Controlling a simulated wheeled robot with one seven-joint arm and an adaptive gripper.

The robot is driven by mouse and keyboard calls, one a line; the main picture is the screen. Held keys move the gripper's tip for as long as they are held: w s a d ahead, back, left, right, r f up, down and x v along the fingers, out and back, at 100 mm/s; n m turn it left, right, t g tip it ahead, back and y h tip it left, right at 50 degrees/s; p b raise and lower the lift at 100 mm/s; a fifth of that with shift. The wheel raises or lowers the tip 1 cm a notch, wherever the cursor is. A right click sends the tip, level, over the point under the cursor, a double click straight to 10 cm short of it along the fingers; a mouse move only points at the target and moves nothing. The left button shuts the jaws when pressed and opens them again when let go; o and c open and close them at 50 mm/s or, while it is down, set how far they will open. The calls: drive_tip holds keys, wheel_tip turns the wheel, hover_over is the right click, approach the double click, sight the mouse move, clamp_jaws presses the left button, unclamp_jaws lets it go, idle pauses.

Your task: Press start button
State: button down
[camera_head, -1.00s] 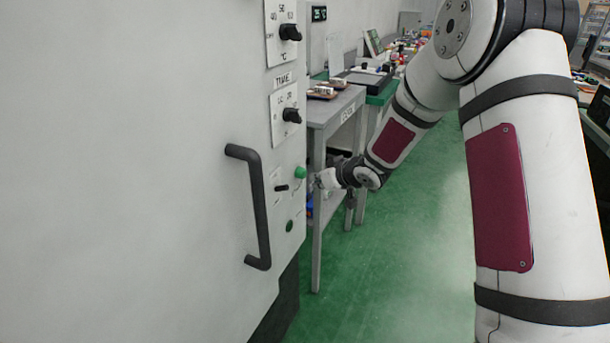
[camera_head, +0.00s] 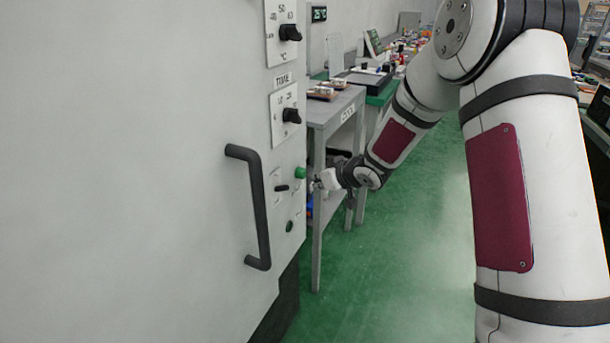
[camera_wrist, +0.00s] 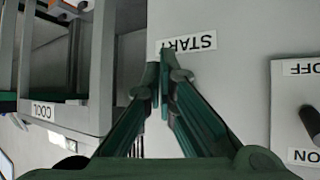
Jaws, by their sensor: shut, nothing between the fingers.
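The green start button (camera_head: 300,173) stands out from the side panel of the large white cabinet. My gripper (camera_head: 317,181) is just to the right of it in the head view, its fingertips pointing toward the panel. In the wrist view my gripper (camera_wrist: 160,82) is shut with nothing between its dark green fingers. The fingertips are in front of the panel just below the upside-down START label (camera_wrist: 190,43), overlapping its edge. The button cannot be made out in the wrist view. I cannot tell whether the fingertips touch it.
A black lever switch (camera_wrist: 311,122) with OFF and ON marks is to the right in the wrist view. Two black knobs (camera_head: 290,115) sit above the button, and a black door handle (camera_head: 258,210) is left of it. A grey table (camera_head: 335,108) marked COOL stands close behind my gripper.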

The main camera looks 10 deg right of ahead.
drive_tip(key=shift+w+a, duration=0.25)
drive_tip(key=shift+a, duration=0.05)
drive_tip(key=shift+w+a, duration=0.35)
drive_tip(key=shift+a, duration=0.15)
idle(1.0)
idle(0.4)
drive_tip(key=shift+s+d+p, duration=0.45)
drive_tip(key=shift+s+d, duration=0.15)
drive_tip(key=shift+d, duration=0.2)
drive_tip(key=shift+d, duration=0.1)
drive_tip(key=s+d+p, duration=0.1)
drive_tip(key=d, duration=0.1)
drive_tip(key=s+d+p, duration=0.1)
drive_tip(key=s+d, duration=0.1)
idle(0.7)
